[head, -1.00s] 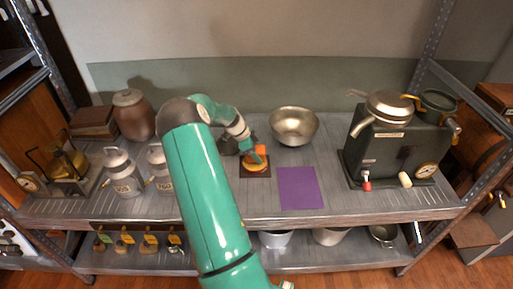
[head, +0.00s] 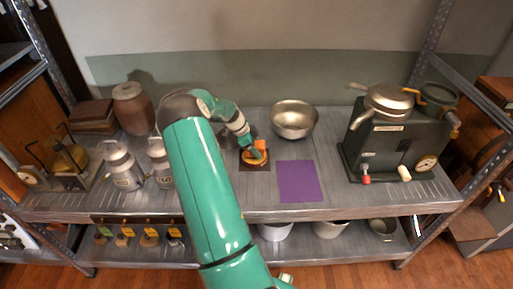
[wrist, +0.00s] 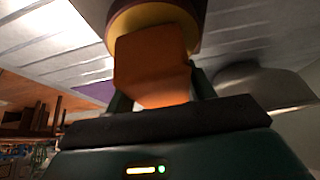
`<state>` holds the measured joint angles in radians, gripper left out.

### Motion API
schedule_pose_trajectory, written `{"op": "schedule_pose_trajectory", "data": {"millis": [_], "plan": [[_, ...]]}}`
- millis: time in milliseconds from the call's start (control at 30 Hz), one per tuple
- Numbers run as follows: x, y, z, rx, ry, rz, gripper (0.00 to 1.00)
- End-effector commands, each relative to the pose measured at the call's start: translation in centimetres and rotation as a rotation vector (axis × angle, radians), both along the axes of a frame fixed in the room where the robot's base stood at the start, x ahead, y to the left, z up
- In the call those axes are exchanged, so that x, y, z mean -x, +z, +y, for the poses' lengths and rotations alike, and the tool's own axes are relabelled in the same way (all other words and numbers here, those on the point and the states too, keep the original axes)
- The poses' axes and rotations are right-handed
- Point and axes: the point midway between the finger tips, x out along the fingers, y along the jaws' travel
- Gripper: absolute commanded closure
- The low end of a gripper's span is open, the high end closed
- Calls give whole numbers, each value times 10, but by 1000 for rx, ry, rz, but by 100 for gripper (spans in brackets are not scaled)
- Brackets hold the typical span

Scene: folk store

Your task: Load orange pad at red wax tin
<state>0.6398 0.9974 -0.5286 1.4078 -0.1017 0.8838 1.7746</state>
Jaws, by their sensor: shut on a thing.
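My gripper (head: 257,153) is shut on an orange pad (wrist: 152,65), a block that fills the space between the fingers in the wrist view. In the head view the pad (head: 261,144) shows as a small orange patch at the fingertips. Directly beyond it in the wrist view is a round tin (wrist: 150,14) with a gold rim and dark reddish colour.
A purple mat (head: 299,182) lies to the right of the brown one. A metal bowl (head: 294,119) stands behind. A dark machine (head: 390,150) with pans is at right. Two metal cans (head: 122,166) and a brown jar (head: 133,108) are at left.

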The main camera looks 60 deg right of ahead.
Motion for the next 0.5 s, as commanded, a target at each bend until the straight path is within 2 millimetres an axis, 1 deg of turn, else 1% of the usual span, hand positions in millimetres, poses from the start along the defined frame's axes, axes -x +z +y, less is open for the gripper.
{"op": "schedule_pose_trajectory", "data": {"millis": [500], "plan": [[0,-6,0,1,0,0,67]]}}
